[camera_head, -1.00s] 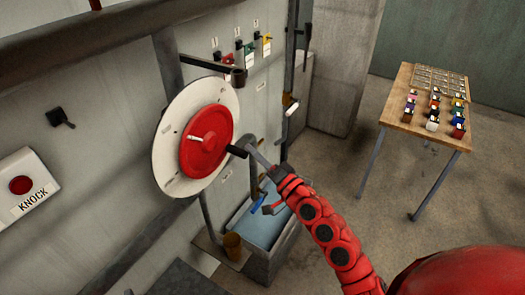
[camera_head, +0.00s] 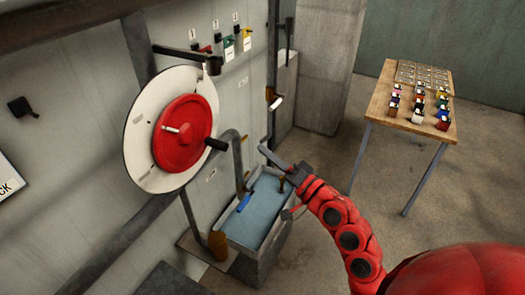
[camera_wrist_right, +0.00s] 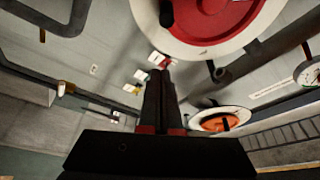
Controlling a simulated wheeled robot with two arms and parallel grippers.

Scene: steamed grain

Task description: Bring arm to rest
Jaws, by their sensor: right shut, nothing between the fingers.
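My right arm is red and comes in from the lower right of the head view. Its gripper (camera_head: 272,162) is shut and empty, held in the air to the right of the red wheel (camera_head: 182,134) and apart from its black handle. The wheel sits on a white disc (camera_head: 138,146) on the wall. In the right wrist view the dark shut fingers (camera_wrist_right: 158,85) point up toward the wall, below the red wheel (camera_wrist_right: 200,15). My left gripper is not in view.
A blue-lined basin (camera_head: 262,205) stands below the gripper, with a brown cup (camera_head: 217,246) beside it. A wooden table (camera_head: 385,100) with several small coloured blocks stands at the right. Coloured levers (camera_head: 228,42) are on the wall. The floor between is open.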

